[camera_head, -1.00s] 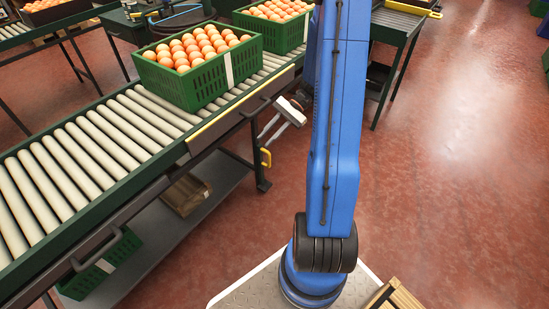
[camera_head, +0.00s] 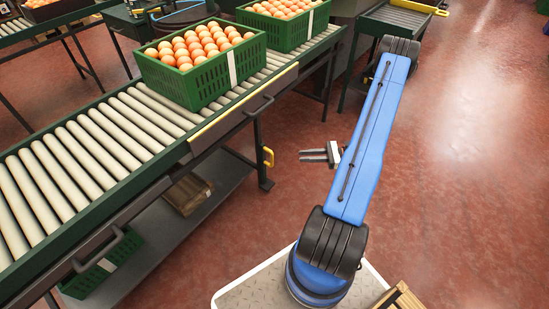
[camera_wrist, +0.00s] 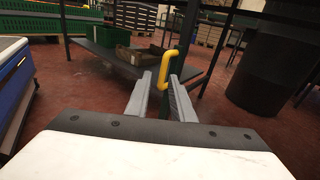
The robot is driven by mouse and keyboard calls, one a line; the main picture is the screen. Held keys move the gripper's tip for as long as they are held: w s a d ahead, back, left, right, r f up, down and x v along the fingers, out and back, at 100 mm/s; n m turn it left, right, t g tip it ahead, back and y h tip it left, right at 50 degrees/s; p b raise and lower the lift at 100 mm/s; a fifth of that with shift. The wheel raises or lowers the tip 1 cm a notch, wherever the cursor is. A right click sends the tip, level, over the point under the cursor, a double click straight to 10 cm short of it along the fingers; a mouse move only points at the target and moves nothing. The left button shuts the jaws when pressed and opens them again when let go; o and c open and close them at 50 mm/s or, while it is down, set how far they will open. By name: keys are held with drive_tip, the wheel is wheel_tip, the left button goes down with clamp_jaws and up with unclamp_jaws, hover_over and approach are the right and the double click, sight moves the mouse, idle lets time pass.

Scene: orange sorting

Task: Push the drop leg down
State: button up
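The yellow handle (camera_head: 268,157) sticks out from the conveyor's dark leg (camera_head: 259,140), below the front edge of the roller conveyor. In the wrist view, the yellow handle (camera_wrist: 160,70) stands ahead of my fingers, its upper part showing between and above the tips. My gripper (camera_head: 302,155) is to the right of the handle in the head view, with its fingers pointing left at it and a gap of floor between. In the wrist view, my gripper (camera_wrist: 163,78) is open and its two grey fingers are apart with nothing held. Part of the leg is hidden behind the fingers there.
The roller conveyor (camera_head: 100,148) carries green crates of oranges (camera_head: 208,85). A lower shelf (camera_head: 215,178) under it holds a wooden box (camera_head: 188,193) and another green crate (camera_head: 112,255). A dark bin (camera_wrist: 262,70) stands right in the wrist view. Red floor is open on the right.

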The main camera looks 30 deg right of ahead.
sight(272, 164)
drive_tip(key=shift+m+t+h, duration=0.3)
drive_tip(key=shift+m+t, duration=0.4)
drive_tip(key=f+x, duration=0.1)
drive_tip(key=x, duration=0.9)
drive_tip(key=f+x, duration=0.1)
drive_tip(key=x, duration=0.4)
drive_tip(key=shift+w+a+f, duration=0.2)
drive_tip(key=shift+f, duration=0.1)
clamp_jaws()
